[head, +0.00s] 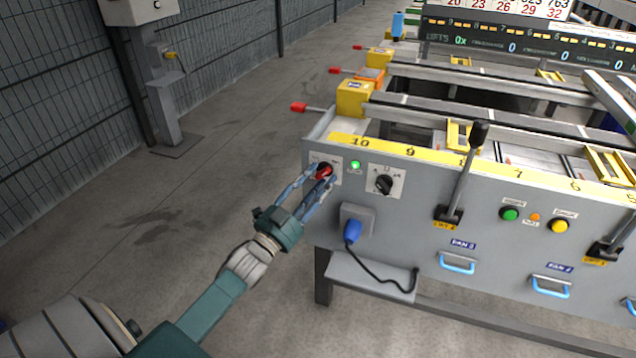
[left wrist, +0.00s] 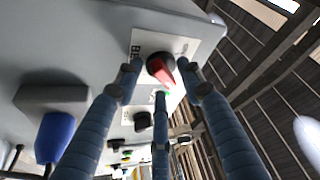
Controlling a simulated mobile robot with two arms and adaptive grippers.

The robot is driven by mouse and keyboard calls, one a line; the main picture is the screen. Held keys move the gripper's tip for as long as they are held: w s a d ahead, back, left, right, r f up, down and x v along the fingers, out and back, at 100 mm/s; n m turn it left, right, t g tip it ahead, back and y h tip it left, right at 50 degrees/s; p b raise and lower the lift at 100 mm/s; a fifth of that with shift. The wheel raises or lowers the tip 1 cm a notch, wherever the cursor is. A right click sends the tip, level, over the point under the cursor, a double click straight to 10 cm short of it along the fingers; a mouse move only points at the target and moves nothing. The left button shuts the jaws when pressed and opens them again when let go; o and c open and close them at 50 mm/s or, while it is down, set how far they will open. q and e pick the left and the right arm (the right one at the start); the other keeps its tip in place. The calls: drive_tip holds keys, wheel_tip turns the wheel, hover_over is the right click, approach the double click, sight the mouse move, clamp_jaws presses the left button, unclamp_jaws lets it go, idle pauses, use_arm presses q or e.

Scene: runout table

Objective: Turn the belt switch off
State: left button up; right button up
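The belt switch (head: 323,171) is a black rotary knob with a red handle on a white plate at the left end of the grey panel. In the left wrist view the red handle (left wrist: 162,70) points down and slightly right; the plate lettering is partly hidden. My left gripper (head: 318,178) is at the switch, its fingers spread around the knob. In the left wrist view two fingertips flank the knob with small gaps and the third finger lies below it. Contact cannot be made out. My right gripper is not in view.
A lit green lamp (head: 355,164) and a black dial (head: 385,184) are right of the switch. A blue plug (head: 353,230) with a black cable sits below. A black lever (head: 464,175) stands farther right. The floor left of the table is clear.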

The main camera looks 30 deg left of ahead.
use_arm(q)
clamp_jaws()
drive_tip(key=shift+n, duration=0.4)
drive_tip(key=shift+w+d+r+n+g+y+p, duration=0.35)
drive_tip(key=shift+n+y+p, duration=1.3)
drive_tip(key=shift+n, duration=2.5)
drive_tip(key=shift+s+d+f+n+g+y+p, duration=0.15)
drive_tip(key=shift+n+g+y+p, duration=0.65)
drive_tip(key=shift+n+y, duration=2.35)
drive_tip(key=shift+d+r+n+g+y+p, duration=0.3)
drive_tip(key=shift+n+y+p, duration=0.95)
drive_tip(key=shift+n, duration=3.85)
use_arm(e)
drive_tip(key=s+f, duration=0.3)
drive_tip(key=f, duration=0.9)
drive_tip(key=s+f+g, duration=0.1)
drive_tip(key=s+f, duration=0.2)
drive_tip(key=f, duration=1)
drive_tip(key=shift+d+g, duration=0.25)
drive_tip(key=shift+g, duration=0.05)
use_arm(q)
drive_tip(key=shift+a+f+h, duration=0.1)
drive_tip(key=shift+h, duration=0.15)
